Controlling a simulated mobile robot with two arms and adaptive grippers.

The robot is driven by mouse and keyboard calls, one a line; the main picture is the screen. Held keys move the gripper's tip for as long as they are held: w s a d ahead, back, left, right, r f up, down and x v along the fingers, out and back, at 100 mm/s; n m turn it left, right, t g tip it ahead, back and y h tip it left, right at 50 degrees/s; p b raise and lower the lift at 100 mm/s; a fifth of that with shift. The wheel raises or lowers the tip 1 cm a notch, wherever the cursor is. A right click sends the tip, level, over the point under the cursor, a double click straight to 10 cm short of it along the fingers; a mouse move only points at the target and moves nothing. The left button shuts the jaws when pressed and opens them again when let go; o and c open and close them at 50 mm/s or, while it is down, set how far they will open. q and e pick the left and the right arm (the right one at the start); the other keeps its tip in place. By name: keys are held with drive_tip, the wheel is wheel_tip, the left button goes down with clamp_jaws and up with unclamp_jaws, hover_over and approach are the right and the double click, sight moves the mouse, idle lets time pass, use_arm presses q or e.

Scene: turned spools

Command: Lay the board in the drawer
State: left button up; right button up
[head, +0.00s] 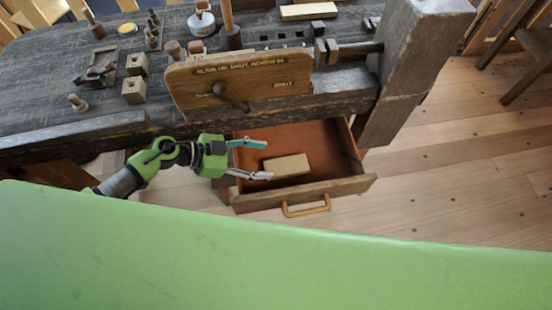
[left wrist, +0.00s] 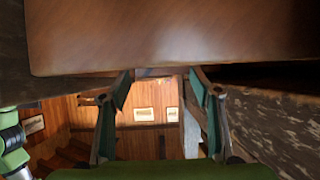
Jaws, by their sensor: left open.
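A pale wooden board (head: 287,165) lies flat inside the drawer (head: 345,189), which is pulled out from under the workbench. My left gripper (head: 267,160) is at the drawer's left side, its fingers spread and apart from each other, pointing right towards the board. Nothing shows between the fingers. In the left wrist view the open left gripper (left wrist: 162,76) also has nothing between its fingers. A brown wooden surface (left wrist: 170,35) fills the top of that view; I cannot tell what it is part of. My right gripper is not in view.
The workbench (head: 60,65) stands above the drawer and carries wooden blocks, pegs and a second pale board (head: 308,11). A lettered vise jaw (head: 240,90) with a handle overhangs the drawer's back.

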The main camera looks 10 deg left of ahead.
use_arm(q)
drive_tip(key=v, duration=0.5)
drive_tip(key=shift+s+a+r, duration=0.1)
drive_tip(key=shift+a, duration=0.05)
